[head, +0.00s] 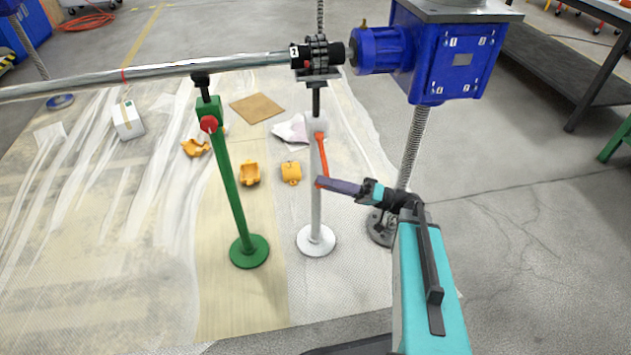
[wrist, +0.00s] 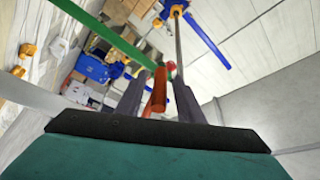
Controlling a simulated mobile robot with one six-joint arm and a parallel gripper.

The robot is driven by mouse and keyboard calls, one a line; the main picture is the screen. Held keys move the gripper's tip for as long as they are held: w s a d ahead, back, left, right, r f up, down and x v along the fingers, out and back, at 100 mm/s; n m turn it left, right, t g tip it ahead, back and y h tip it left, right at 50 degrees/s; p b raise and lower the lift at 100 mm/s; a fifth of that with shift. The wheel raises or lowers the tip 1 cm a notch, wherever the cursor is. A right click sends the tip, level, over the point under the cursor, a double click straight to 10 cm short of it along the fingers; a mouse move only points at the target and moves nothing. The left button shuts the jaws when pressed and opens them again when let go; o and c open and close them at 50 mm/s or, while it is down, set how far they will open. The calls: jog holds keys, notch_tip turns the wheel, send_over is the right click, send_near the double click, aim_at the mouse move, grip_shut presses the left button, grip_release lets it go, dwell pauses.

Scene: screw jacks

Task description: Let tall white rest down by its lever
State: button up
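The tall white rest (head: 316,205) stands upright on a round white base, with a dark screw at its top under the black clamp on the pipe (head: 220,64). Its orange lever (head: 322,152) hangs down along the right side of the post. My gripper (head: 321,183) is at the lever's lower end, coming from the right. In the wrist view the orange lever (wrist: 155,92) lies between the two fingers of my gripper (wrist: 158,90). A gap shows beside the lever, so the fingers look open around it. Only one finger shows clearly in the head view.
A green rest (head: 230,190) with a red knob stands to the left under the pipe. A blue motor unit (head: 445,55) and its threaded column (head: 413,145) are close on the right. Yellow parts (head: 249,173) and cardboard (head: 257,108) lie on the floor sheet behind.

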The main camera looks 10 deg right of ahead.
jog(key=shift+x, duration=1.8)
jog(key=shift+c, duration=0.3)
grip_shut()
